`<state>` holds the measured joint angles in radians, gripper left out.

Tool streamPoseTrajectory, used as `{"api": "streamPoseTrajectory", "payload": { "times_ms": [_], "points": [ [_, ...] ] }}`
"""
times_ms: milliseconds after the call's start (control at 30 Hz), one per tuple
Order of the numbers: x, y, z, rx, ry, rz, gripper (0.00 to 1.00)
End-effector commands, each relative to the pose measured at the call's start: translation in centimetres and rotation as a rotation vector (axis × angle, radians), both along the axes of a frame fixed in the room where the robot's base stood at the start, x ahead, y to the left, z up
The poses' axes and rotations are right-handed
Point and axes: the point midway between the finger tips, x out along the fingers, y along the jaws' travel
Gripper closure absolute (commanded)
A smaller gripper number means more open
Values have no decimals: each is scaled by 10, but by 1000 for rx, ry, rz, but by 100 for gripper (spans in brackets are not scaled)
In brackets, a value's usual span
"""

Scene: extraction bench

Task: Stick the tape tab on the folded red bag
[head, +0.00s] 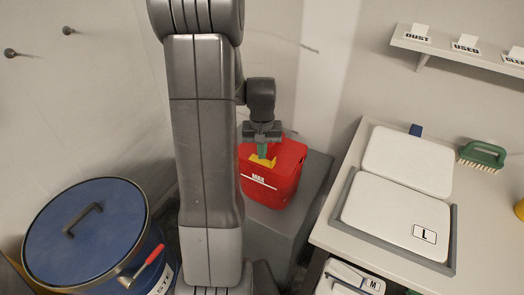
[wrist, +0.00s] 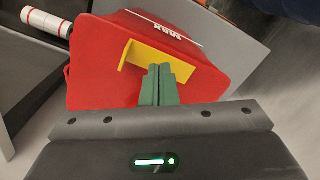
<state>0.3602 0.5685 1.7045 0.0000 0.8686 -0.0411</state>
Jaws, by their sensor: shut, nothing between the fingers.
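The red bag (head: 272,184), marked "MAX" with a white line, stands on a grey block; it fills much of the wrist view (wrist: 95,65). The yellow tape tab (head: 268,162) lies on the bag's upper part; in the wrist view it is an angled yellow strip (wrist: 142,53) against the red surface. My gripper (head: 262,155) is shut and empty, its green fingertips (wrist: 160,70) pressed together at the tab's near side. The fingers overlap part of the tab, and I cannot tell whether they touch it.
The grey block (head: 310,190) stands beside a bench (head: 351,152) with white pads (head: 408,160), an "L"-labelled pad in a grey tray (head: 453,240) and a green brush (head: 482,154). A blue-lidded drum (head: 65,250) is at left. A labelled shelf (head: 470,55) hangs at upper right.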

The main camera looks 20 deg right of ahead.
Motion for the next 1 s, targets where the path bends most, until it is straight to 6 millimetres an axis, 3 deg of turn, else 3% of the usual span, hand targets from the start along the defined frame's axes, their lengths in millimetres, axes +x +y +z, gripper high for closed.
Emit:
{"api": "streamPoseTrajectory", "payload": {
  "times_ms": [1000],
  "points": [
    [0, 0, -12, 0, 0, 0, 100]
  ]
}}
